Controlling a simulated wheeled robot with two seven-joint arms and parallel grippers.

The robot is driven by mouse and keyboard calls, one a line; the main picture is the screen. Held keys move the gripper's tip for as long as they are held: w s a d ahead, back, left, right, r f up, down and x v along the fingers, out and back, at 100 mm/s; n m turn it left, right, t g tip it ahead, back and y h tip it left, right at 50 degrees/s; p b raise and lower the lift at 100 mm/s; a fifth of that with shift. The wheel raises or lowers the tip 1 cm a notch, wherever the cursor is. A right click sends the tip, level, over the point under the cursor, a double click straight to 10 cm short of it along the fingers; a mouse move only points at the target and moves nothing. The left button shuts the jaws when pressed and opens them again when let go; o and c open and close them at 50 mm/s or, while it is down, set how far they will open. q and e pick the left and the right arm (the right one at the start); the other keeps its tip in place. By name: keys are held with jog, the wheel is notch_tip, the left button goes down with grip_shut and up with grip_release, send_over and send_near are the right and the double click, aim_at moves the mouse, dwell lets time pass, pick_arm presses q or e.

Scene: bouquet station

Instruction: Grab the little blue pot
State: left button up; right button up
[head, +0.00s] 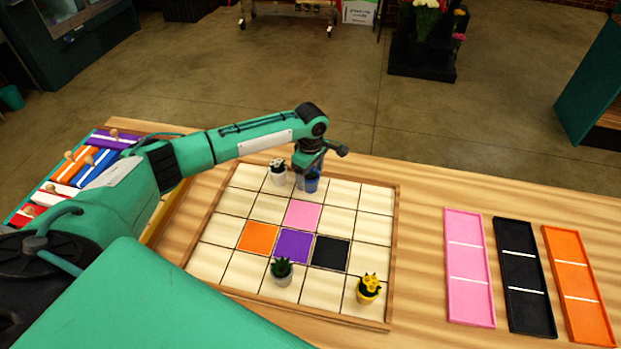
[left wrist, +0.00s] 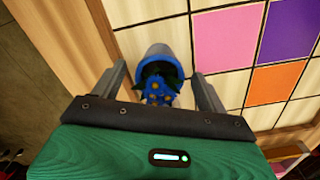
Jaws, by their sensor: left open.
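The little blue pot (head: 312,184) stands on a cream tile in the back row of the tiled board, partly hidden by my left gripper (head: 308,172) in the head view. In the left wrist view the blue pot (left wrist: 160,60), with dark leaves and blue flowers with yellow centres, lies between the two fingers of my left gripper (left wrist: 158,92). The fingers are open, one on each side of the pot, with a gap visible at the right finger. My right gripper is not in view.
A white pot (head: 278,172) stands just left of the blue pot. Pink (head: 468,270), black (head: 524,280) and orange (head: 579,290) trays lie on the right.

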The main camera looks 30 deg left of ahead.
pick_arm(q)
jog(key=shift+f, duration=0.1)
jog(key=shift+c, duration=0.4)
jog(key=c, duration=1.1)
jog(key=shift+c, duration=0.5)
